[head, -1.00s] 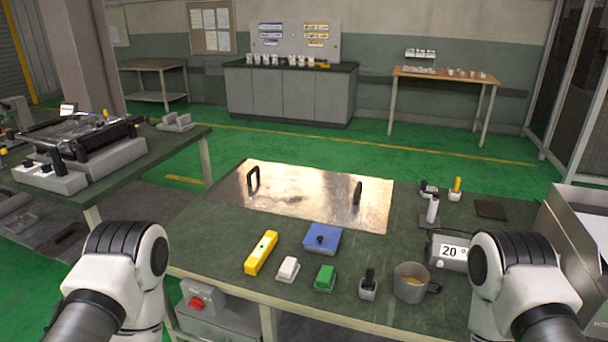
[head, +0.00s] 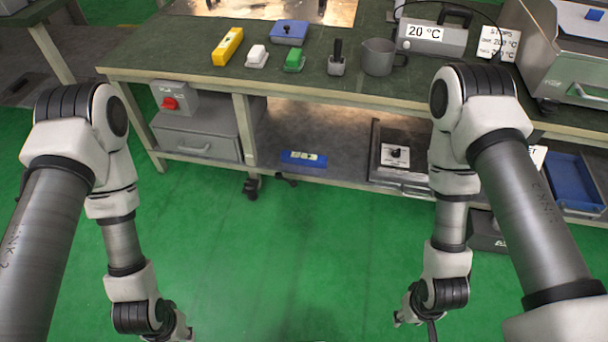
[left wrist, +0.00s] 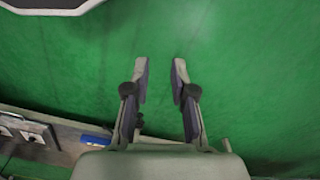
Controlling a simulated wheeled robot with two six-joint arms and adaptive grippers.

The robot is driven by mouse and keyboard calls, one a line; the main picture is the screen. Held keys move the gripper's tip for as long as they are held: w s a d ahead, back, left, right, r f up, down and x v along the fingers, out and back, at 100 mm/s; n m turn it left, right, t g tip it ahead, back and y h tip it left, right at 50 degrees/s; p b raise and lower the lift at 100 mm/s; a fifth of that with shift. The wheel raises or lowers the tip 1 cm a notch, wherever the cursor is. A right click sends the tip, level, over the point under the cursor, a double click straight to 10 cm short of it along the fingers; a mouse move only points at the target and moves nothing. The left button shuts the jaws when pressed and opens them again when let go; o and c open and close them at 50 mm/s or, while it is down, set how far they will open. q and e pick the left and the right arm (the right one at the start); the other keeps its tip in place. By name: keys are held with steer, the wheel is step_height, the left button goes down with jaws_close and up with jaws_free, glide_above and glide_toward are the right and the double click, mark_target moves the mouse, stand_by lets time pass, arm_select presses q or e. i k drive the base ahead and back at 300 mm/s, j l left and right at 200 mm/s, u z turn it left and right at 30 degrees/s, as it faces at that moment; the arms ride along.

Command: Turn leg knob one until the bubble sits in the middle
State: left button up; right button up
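A yellow bar with a small pale window, like a spirit level (head: 228,46), lies on the bench top in the head view. Its bubble is too small to make out. A dark knob-like foot (head: 252,187) is at the bottom of a front bench leg; no label shows which knob it is. My left gripper (left wrist: 161,75) is open and empty over the green floor in the left wrist view.
The bench (head: 190,75) carries a blue block (head: 290,33), white block (head: 257,56), green block (head: 294,60), mug (head: 378,57) and 20 °C display unit (head: 436,36). Its lower shelf holds a blue bar (head: 304,160) and drawer box (head: 200,138). The floor in front is clear.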

mark_target(250, 185)
steer(key=i+j+z, duration=1)
steer(key=j, duration=0.25)
steer(key=i, duration=0.1)
